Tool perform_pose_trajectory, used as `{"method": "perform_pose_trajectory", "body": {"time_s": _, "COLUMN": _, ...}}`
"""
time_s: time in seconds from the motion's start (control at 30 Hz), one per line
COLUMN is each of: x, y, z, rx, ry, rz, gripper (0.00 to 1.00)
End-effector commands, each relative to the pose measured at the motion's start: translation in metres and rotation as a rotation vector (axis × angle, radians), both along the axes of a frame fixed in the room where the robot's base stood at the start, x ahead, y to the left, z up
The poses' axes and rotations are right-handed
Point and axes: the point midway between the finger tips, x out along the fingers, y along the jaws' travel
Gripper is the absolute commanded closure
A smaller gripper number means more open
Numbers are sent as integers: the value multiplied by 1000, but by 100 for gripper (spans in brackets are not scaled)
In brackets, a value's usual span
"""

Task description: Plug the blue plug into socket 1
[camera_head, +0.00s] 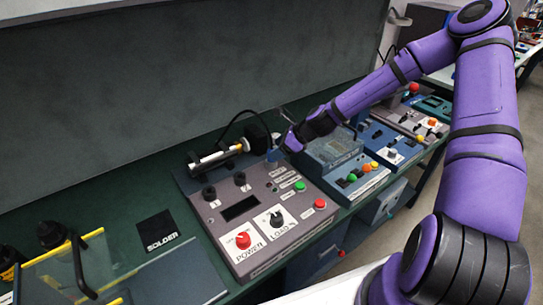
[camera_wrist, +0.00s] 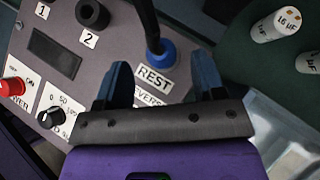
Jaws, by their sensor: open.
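The blue plug (camera_wrist: 163,54) stands at the rest spot marked REST on the grey panel (camera_wrist: 135,38), with a black cable rising from it. My gripper (camera_wrist: 161,64) is open, its two fingers on either side of the plug in the wrist view; I cannot tell how far above it the tips are. In the head view my gripper (camera_head: 284,147) is over the panel's far right corner. Label 1 (camera_wrist: 42,10) is at the wrist view's top left; its socket is mostly cut off there. In the head view the black socket 1 (camera_head: 209,193) stands left of socket 2 (camera_head: 239,179).
The panel carries a red power knob (camera_head: 243,240), a load dial (camera_head: 276,218) and red and green buttons. A cylinder in a holder (camera_head: 216,157) lies behind the sockets. A blue-grey device (camera_head: 335,150) stands to the right. White capacitors (camera_wrist: 277,25) show at the wrist view's right.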

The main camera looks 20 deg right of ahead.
Motion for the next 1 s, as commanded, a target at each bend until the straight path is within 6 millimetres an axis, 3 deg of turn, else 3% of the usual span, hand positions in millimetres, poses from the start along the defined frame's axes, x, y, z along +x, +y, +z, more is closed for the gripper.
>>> {"method": "perform_pose_trajectory", "body": {"time_s": 0.23, "x": 14, "y": 19, "z": -25, "rx": 1, "ry": 1, "rz": 1, "gripper": 37}}
{"method": "perform_pose_trajectory", "body": {"time_s": 0.5, "x": 16, "y": 22, "z": -29, "rx": 0, "ry": 0, "rz": 0, "gripper": 37}}
{"method": "perform_pose_trajectory", "body": {"time_s": 0.73, "x": 16, "y": 22, "z": -29, "rx": 0, "ry": 0, "rz": 0, "gripper": 88}}
{"method": "perform_pose_trajectory", "body": {"time_s": 1.0, "x": 16, "y": 22, "z": -29, "rx": 0, "ry": 0, "rz": 0, "gripper": 91}}
